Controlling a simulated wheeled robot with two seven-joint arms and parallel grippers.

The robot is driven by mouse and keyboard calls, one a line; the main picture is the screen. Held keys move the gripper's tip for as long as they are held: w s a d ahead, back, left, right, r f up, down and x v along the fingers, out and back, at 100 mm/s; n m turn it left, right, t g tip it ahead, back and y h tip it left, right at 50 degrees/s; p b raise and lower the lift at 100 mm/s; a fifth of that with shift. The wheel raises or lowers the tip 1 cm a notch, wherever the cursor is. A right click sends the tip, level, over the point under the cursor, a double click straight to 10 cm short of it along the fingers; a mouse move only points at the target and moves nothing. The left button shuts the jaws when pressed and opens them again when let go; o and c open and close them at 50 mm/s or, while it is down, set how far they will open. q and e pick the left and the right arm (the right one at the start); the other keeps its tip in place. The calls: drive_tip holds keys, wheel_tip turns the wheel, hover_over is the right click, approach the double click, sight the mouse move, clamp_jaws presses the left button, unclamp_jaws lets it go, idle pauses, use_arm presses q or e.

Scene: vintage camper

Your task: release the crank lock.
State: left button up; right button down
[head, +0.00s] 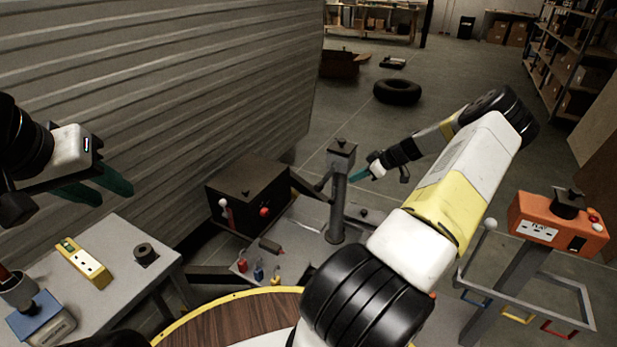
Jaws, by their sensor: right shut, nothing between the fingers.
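A grey post (337,205) with a box-shaped head (341,155) and a small dark knob on top stands upright at the middle. I cannot tell for certain which part is the crank lock. My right gripper (368,174), with teal fingertips, is shut and empty just right of the post, below its head. Whether it touches the post is unclear. My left gripper (98,193) is open and empty at the left, above the grey bench. A black box (247,193) left of the post carries a white-knobbed lever (224,204) and a red knob (264,212).
The corrugated camper wall (160,90) closes off the left. An orange control box (558,226) stands at right. Floor behind is mostly clear, with a tire (397,91).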

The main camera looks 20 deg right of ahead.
drive_tip(key=shift+w+d+f, duration=0.1)
drive_tip(key=shift+w+f, duration=0.05)
drive_tip(key=s+d+f+x, duration=0.1)
drive_tip(key=f+x, duration=0.1)
drive_tip(key=x, duration=1)
drive_tip(key=shift+f, duration=0.35)
drive_tip(key=shift+s+f, duration=0.15)
drive_tip(key=shift+f, duration=1.7)
